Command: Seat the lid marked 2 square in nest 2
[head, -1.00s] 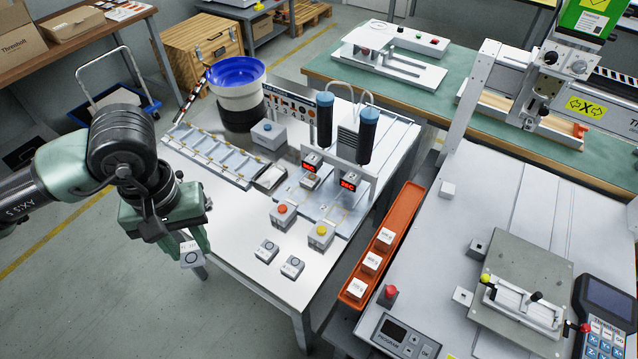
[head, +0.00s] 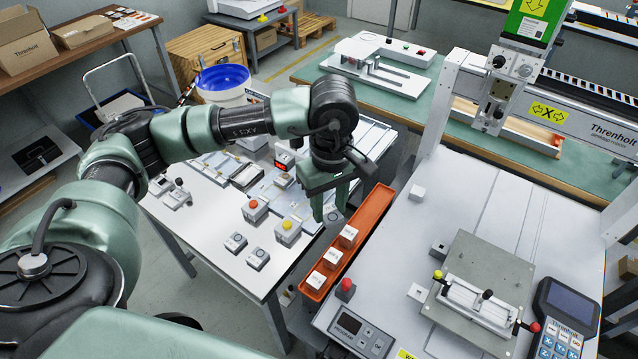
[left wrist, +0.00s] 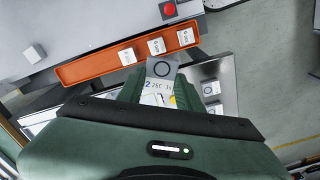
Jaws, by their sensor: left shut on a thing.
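In the head view the gripper points down over the table's right side, beside the orange tray. The held lid (head: 333,216) looks raised above the table. I cannot read any nest number. My right gripper is not in view.
The orange tray (head: 366,222) holds three white blocks. Button boxes, red-topped (head: 255,210) and yellow-topped (head: 287,230), stand in front of the fixture. Two ring-marked boxes (head: 235,243) (head: 257,258) sit near the table front. A gantry clamp fixture (head: 476,299) stands right.

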